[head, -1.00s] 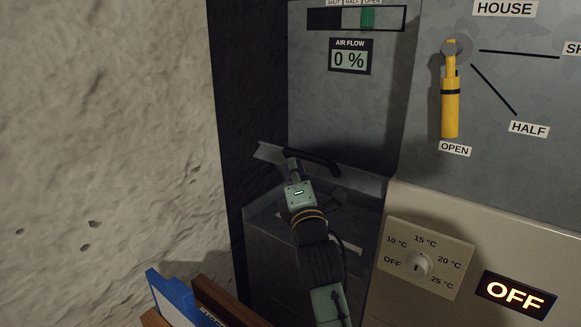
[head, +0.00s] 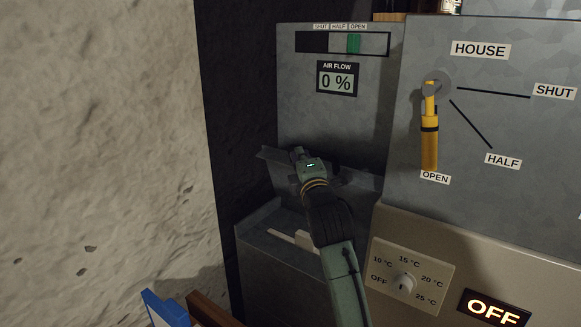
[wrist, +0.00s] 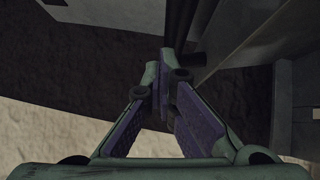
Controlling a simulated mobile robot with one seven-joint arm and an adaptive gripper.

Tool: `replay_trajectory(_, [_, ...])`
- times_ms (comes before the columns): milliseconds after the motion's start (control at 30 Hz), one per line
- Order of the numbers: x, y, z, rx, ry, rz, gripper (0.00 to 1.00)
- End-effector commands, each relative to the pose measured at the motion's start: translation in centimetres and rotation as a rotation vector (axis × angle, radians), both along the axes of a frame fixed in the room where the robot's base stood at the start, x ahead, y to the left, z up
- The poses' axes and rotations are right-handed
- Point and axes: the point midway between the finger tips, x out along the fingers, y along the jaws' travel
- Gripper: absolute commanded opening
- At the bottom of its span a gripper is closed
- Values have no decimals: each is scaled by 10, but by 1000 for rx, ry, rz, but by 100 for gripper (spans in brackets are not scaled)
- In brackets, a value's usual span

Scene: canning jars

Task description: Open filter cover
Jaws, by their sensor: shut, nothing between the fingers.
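The filter cover (head: 279,172) is a grey metal flap on the front of the grey duct unit. It stands tilted up, and the box below it (head: 262,262) shows an open top. A dark handle bar (head: 345,180) sits on the cover, partly hidden by my gripper. My gripper (head: 298,154) is at the cover's upper left, in front of its edge; contact cannot be told. In the wrist view my gripper's fingers (wrist: 161,75) are together with nothing between them. A dark bar, perhaps the handle (wrist: 188,40), shows just beyond the fingertips.
A pale piece (head: 303,239) shows in the box opening. The air flow display (head: 337,79) reads 0 %. The yellow house lever (head: 429,140) points to OPEN. A dial (head: 404,282) and OFF sign (head: 493,309) are at right. A rock wall (head: 105,160) is at left.

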Motion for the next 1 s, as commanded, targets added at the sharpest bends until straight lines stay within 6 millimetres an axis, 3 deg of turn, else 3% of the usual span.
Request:
replay_trajectory(200, [28,-22,16,-1,-1,-4,0])
replay_trajectory(400, [43,-33,23,-1,0,-3,0])
replay_trajectory(1000, [49,-36,26,-2,0,-1,0])
